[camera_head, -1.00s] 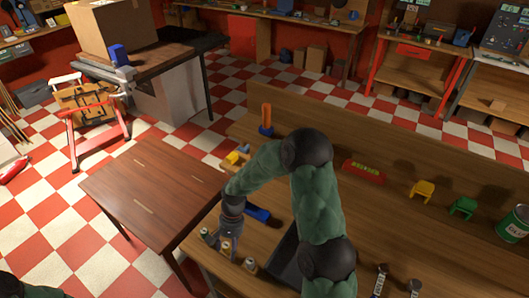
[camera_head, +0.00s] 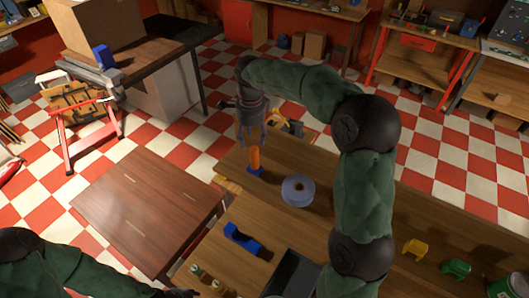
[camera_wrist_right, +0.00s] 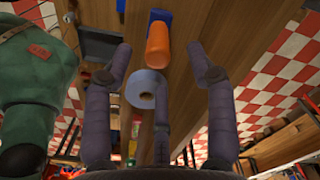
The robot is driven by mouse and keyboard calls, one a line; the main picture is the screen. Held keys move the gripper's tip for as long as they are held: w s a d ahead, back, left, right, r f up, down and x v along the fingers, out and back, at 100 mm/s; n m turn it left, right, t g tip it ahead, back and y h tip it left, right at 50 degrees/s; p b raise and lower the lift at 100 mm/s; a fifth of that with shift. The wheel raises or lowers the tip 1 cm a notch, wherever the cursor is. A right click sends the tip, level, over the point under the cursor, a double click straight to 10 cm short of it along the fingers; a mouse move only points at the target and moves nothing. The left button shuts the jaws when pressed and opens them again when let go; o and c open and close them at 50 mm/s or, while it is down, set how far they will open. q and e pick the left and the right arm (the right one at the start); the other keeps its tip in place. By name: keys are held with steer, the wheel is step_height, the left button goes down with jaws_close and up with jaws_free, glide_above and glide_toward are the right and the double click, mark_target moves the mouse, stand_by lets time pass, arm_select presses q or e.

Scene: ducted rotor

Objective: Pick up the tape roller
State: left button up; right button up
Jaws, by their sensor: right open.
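An orange cylinder on a blue base (camera_head: 255,162) stands upright near the bench's far-left corner. It also shows in the right wrist view (camera_wrist_right: 157,45), ahead of the fingers. A grey-blue tape ring (camera_head: 298,190) lies flat beside it, to its right; the right wrist view shows this ring (camera_wrist_right: 141,88) partly behind a finger. I cannot tell which of them is the tape roller. My right gripper (camera_head: 251,145) points down above and just behind the orange cylinder, its fingers spread and empty (camera_wrist_right: 160,60). My left gripper (camera_head: 180,293) is barely visible at the bottom edge.
The wooden bench (camera_head: 330,165) also bears a blue tool (camera_head: 242,240), a dark tray (camera_head: 292,275), small bottles (camera_head: 195,270), a yellow stand (camera_head: 415,247) and a green stand (camera_head: 456,268). A brown table (camera_head: 140,215) is to the left.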

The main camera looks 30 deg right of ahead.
mark_target(253, 146)
steer(key=shift+s+d+f, duration=0.15)
steer(key=shift+f, duration=0.05)
step_height(253, 146, down, 5)
steer(key=shift+p, duration=0.35)
steer(key=f, duration=0.1)
steer(key=f+p, duration=0.1)
steer(key=f, duration=0.2)
steer(key=shift+s+d+f+p, duration=0.1)
steer(key=shift+s+f+p, duration=0.1)
steer(key=shift+s+p, duration=0.15)
steer(key=shift+f, duration=0.5)
jaws_close()
